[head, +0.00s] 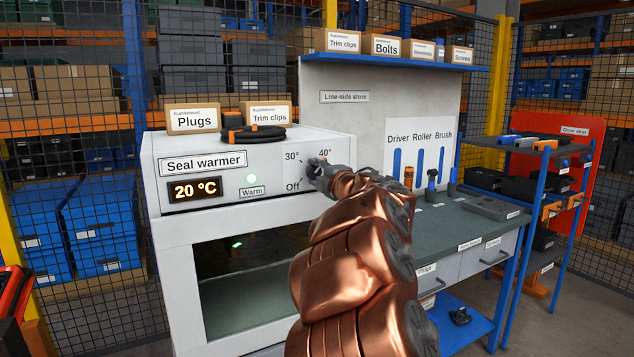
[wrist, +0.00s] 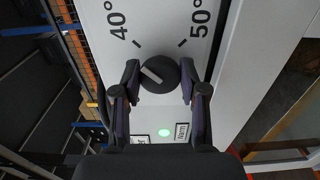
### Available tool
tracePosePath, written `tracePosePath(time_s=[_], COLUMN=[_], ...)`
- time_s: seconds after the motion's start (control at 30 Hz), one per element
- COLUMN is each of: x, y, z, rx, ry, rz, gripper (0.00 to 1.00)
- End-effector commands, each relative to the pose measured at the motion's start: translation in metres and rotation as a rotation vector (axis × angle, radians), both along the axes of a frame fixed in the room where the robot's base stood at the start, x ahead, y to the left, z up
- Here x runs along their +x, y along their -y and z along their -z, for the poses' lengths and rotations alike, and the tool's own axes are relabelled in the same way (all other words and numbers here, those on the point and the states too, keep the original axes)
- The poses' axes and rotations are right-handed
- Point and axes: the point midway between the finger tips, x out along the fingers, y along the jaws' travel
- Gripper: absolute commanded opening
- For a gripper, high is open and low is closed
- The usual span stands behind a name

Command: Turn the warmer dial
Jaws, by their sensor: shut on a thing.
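The seal warmer (head: 250,190) is a white cabinet with a display (head: 195,190) reading 20 °C and a green lamp (head: 252,178) labelled Warm. Its dark round dial (wrist: 160,76) is on the front panel, with 30°, 40° and Off markings in the head view and 40° and 50° in the wrist view. My gripper (wrist: 161,78) is shut on the dial, one finger on each side. In the head view, my gripper (head: 318,173) and arm hide most of the dial and the 50° marking.
Boxes labelled Plugs (head: 193,120) and Trim clips (head: 268,116) and a coiled black cable (head: 253,134) sit on the warmer. A workbench (head: 465,228) with tools stands to the right. A blue-framed rack (head: 540,200) stands beyond it.

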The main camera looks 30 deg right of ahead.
Motion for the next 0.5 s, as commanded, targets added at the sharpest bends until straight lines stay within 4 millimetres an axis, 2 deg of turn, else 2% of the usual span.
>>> tracePosePath(time_s=[0.5], x=[-0.0003], y=[0.0006], z=[0.0040], rx=[-0.490], ry=[-0.043], rz=[0.001], gripper=[0.08])
